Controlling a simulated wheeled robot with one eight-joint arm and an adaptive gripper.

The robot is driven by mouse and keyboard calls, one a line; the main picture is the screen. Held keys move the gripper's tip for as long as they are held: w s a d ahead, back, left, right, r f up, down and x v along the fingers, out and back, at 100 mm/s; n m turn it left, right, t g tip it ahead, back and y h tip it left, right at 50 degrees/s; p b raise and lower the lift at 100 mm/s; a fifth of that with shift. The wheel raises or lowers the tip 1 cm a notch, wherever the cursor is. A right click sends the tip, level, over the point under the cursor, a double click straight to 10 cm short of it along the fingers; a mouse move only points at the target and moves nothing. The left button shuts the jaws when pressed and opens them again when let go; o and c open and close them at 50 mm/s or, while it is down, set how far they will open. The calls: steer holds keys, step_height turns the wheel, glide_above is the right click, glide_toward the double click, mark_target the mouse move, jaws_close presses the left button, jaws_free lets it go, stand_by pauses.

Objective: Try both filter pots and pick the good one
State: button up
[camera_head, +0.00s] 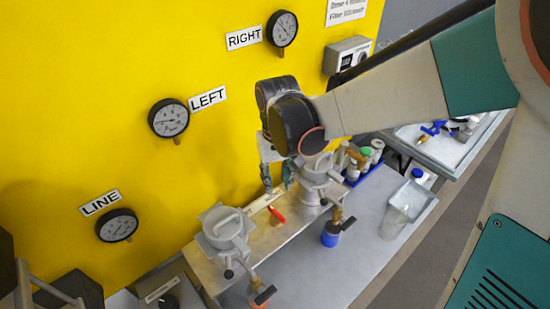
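Two grey metal filter pots stand on a metal shelf (262,238) along the yellow wall. The left pot (224,230) is in clear view. The right pot (316,186) is partly covered by my arm. A red lever (277,214) lies between the pots. Each pot has a lever valve on its front outlet: the right valve (337,220) has a blue collar, the left valve (262,296) an orange one. My gripper (278,186) points down just left of the right pot, above and behind the red lever. It appears empty, but its finger gap is too small to judge.
Wall gauges are labelled RIGHT (282,29), LEFT (168,118) and LINE (117,225). A blue tray (356,180) of bottles and a clear container (408,200) are right of the pots. A grey tray (440,147) stands farther right. The bench front (345,268) is clear.

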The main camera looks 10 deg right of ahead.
steer(key=shift+m+b, duration=0.45)
steer(key=shift+m, duration=1.85)
